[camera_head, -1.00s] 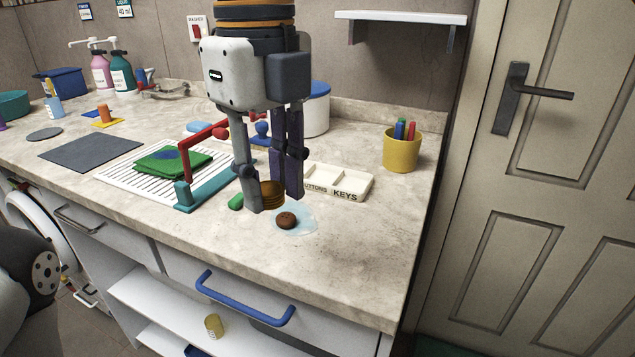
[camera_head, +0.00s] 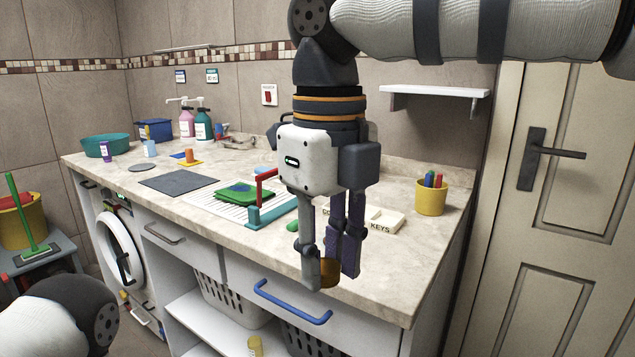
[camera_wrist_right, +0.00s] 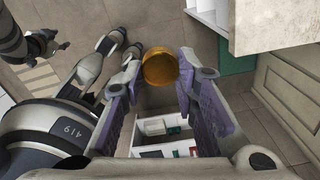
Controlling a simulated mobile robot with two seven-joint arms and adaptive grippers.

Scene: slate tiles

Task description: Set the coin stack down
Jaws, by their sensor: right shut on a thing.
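The coin stack (camera_head: 329,273) is a short gold cylinder. My right gripper (camera_head: 331,268) is shut on it, with a finger on each side. In the head view the fingers and stack overlap the counter's front edge. In the right wrist view the coin stack (camera_wrist_right: 161,67) shows as a gold disc between the fingertips, with floor behind it, apart from the counter. The compartment tray marked KEYS (camera_head: 384,222) lies on the counter (camera_head: 375,265), partly hidden by my right gripper.
A yellow pen cup (camera_head: 431,198) stands at the counter's right end. A green cloth (camera_head: 243,193) lies on a white rack left of my gripper, beside a red and teal frame (camera_head: 262,203). A blue drawer handle (camera_head: 292,305) juts out below the counter edge.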

